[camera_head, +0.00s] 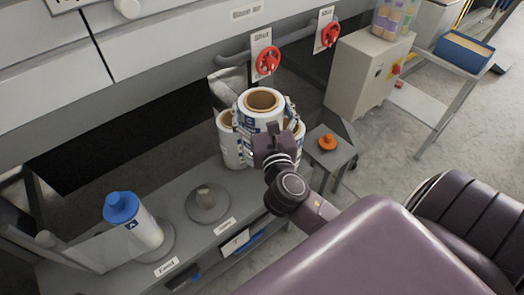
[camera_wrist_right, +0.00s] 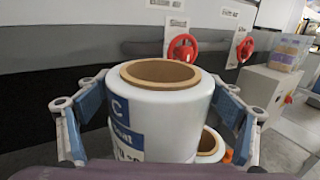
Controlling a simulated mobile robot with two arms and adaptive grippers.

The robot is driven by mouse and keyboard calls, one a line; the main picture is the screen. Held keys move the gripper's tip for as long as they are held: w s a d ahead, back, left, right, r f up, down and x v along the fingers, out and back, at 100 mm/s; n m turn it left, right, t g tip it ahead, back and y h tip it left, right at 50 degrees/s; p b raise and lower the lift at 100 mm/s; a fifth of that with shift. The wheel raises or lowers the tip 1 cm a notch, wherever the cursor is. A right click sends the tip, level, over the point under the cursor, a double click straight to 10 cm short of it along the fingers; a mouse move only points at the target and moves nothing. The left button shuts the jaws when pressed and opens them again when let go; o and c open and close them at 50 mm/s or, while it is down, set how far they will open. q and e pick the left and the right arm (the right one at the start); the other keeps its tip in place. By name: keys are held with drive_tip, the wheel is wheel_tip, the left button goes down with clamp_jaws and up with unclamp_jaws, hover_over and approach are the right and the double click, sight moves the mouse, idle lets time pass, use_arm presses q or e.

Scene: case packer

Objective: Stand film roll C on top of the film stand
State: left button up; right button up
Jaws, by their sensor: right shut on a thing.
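Film roll C (camera_head: 262,103) is a white roll with a brown core and a blue label. In the right wrist view, roll C (camera_wrist_right: 170,110) stands upright between my right gripper's fingers, its letter C showing. My right gripper (camera_head: 266,124) is shut on it. The roll's lower end is hidden. Other white rolls (camera_head: 228,138) are close around it, partly hidden; another rim (camera_wrist_right: 208,146) shows behind it. I cannot tell for sure which support is the film stand; a small grey stand (camera_head: 331,160) with an orange knob is to the right. My left gripper is not in view.
A grey bench (camera_head: 190,243) carries a bare round base with a short peg (camera_head: 207,202) and a roll with a blue cap (camera_head: 135,221). Red handwheels (camera_head: 268,60) on pipes are close behind roll C. A beige cabinet (camera_head: 367,75) stands at the back right.

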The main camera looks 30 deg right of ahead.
wheel_tip(320, 180, down, 18)
drive_tip(key=b, duration=0.4)
drive_tip(key=shift+b, duration=0.3)
drive_tip(key=shift+f, duration=0.1)
drive_tip(key=o, duration=2)
drive_tip(key=shift+f, duration=0.1)
drive_tip(key=shift+s, duration=0.1)
